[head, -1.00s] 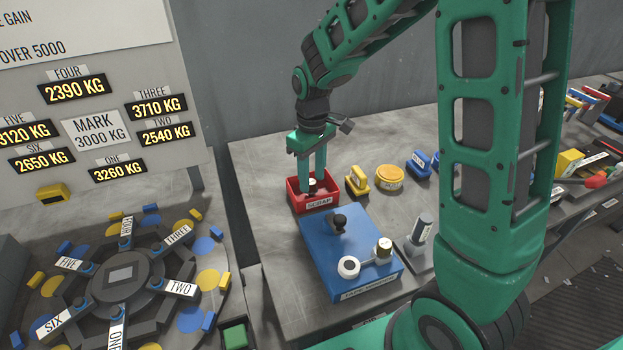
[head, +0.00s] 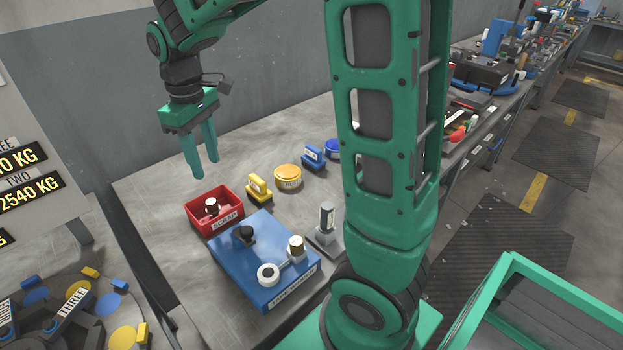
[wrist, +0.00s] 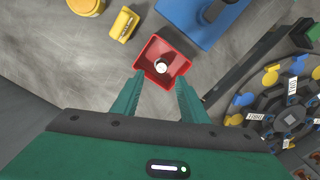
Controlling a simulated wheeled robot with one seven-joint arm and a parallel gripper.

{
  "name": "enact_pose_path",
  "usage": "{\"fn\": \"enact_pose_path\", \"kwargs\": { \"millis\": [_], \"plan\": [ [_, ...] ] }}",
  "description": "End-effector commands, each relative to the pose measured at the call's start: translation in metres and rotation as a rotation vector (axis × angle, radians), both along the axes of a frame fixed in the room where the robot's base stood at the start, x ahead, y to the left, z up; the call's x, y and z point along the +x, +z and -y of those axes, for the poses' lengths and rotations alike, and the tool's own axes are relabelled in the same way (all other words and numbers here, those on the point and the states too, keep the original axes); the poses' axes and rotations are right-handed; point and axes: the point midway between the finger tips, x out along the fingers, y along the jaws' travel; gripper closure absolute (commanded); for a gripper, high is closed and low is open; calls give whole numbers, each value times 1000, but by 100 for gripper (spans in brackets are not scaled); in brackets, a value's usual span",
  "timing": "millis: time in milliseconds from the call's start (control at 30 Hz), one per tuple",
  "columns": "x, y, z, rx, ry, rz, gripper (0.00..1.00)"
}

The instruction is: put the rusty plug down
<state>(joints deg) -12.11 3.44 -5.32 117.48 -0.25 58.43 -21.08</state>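A small plug (head: 211,206) with a pale top and dark body lies in the red scrap bin (head: 226,222). In the wrist view the plug (wrist: 161,67) sits inside the red bin (wrist: 150,54), ahead of the fingertips. It is too small to tell any rust. My gripper (head: 205,172) is raised above the bin, its fingers apart and nothing between them. In the wrist view the two fingers (wrist: 160,80) also stand apart and empty.
A blue box (head: 247,280) with a dark knob and round fittings stands just in front of the bin. A yellow stamp-like block (head: 259,189), a round yellow button (head: 288,176) and a blue block (head: 313,157) stand right of it. Bare bench lies left of the bin.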

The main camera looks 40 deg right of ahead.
Motion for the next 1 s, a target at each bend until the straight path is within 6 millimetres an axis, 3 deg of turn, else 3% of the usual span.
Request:
{"fn": "enact_pose_path", "kwargs": {
  "millis": [167,333,500,600,800,1000],
  "plan": [
    [-51,11,60,-7,-224,7,60],
    [-133,12,121,-9,-536,8,60],
    [-212,1,153,-3,-816,1,60],
    [-245,-6,160,1,-933,-2,60],
    [-276,-15,166,7,-1043,-7,60],
    [-278,-16,166,6,-1049,-8,60]
  ]
}}
